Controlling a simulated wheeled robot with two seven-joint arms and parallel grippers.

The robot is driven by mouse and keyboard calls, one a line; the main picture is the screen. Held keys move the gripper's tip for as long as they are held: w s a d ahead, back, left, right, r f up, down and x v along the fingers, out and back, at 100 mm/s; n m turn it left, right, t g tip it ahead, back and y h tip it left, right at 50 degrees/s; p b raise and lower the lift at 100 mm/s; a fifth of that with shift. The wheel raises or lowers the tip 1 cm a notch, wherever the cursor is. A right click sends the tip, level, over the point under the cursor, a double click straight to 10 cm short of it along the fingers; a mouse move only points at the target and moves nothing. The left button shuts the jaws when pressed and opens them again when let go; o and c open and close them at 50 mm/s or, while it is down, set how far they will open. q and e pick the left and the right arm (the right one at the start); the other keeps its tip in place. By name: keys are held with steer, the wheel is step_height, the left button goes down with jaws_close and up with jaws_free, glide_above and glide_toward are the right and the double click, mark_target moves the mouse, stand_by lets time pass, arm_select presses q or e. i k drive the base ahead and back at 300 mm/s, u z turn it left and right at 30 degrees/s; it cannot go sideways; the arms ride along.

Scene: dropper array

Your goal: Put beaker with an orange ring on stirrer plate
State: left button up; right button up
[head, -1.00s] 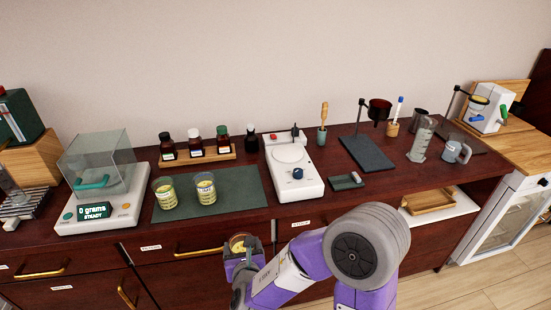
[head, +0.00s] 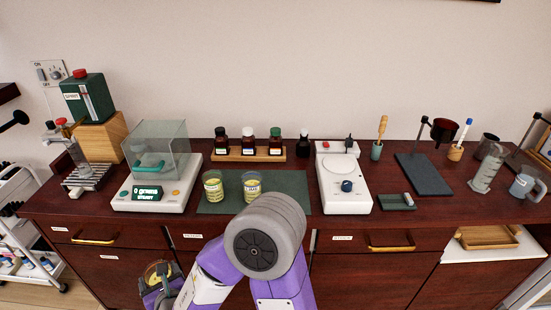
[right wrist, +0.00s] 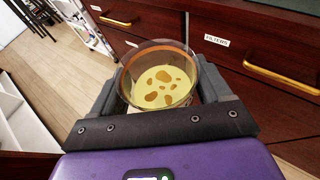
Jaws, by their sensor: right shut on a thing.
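The beaker with an orange ring (right wrist: 160,72) holds yellow liquid with darker orange blobs. It sits between the jaws of my right gripper (right wrist: 162,92), which is shut on it. In the head view the beaker (head: 158,269) and gripper are low at the left, in front of the cabinet drawers and below the bench top. The stirrer plate (head: 338,168) is a white unit with a round top and dark knob, right of centre on the bench. Its round top is empty. My left gripper is not in view.
Two beakers of yellow liquid (head: 212,187) (head: 252,184) stand on a dark green mat (head: 290,190) left of the stirrer. A shielded balance (head: 150,195) stands farther left. Bottles on a wooden rack (head: 248,155) stand behind. A small dark tray (head: 397,201) lies right of the stirrer.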

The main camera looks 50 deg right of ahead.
mark_target(339, 163)
steer(key=u, duration=1.4)
steer(key=k, duration=1.4)
steer(key=z, duration=1.35)
